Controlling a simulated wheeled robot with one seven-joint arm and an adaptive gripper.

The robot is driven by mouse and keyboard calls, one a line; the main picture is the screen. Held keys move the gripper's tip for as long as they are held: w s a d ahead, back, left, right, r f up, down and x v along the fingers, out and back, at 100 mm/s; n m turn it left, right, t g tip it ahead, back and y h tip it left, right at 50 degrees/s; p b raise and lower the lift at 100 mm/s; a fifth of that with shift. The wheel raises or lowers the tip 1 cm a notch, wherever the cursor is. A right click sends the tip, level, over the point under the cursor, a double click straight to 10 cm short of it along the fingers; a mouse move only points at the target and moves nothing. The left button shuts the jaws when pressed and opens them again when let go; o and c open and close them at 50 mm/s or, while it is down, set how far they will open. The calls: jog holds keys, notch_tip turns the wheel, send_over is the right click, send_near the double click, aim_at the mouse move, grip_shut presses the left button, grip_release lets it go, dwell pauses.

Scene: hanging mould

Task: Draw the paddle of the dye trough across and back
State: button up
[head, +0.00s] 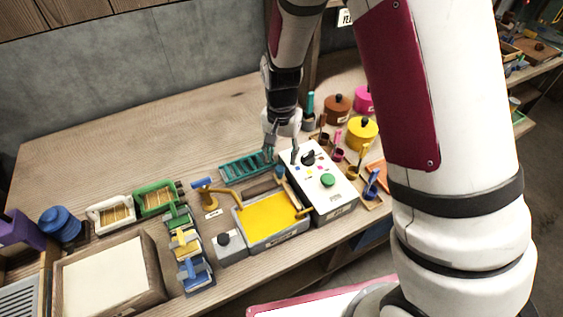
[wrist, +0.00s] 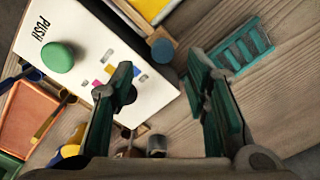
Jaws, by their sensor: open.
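The dye trough (head: 250,243) is a grey tray filled with yellow dye, left of the white control box in the head view. A wooden strip with a blue-grey round knob (head: 279,172) lies along its right side; it may be the paddle, but I cannot tell for sure. In the wrist view the blue knob (wrist: 162,52) shows near the top middle, with a corner of the yellow trough (wrist: 152,8) above it. My gripper (head: 282,150) is open and empty, behind the trough at the control box's far left corner. Its teal fingers (wrist: 164,78) stand apart below the knob in the wrist view.
The control box (head: 335,205) has a green button (head: 328,180) and stands close beside my gripper. A teal rack (head: 235,172) lies to its left. Lidded pots, including a yellow one (head: 362,134), and small cups stand right. The table's back left is clear.

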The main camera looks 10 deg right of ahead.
notch_tip(320, 180, up, 7)
dwell(0.3)
jog(key=shift+f, duration=0.1)
jog(key=s+d+r+n+t, duration=0.15)
jog(key=s+r, duration=0.25)
jog(key=r, duration=0.4)
jog(key=s+d+r+n+t, duration=0.1)
jog(key=s+d+r, duration=0.25)
jog(key=r, duration=0.35)
jog(key=s+d+r+n+t, duration=0.1)
jog(key=s+d+r, duration=0.1)
jog(key=s, duration=0.5)
jog(key=s+d+r+n+t, duration=0.2)
jog(key=s+r, duration=0.2)
jog(key=s, duration=0.3)
jog(key=shift+s+r, duration=0.35)
jog(key=shift+r, duration=0.05)
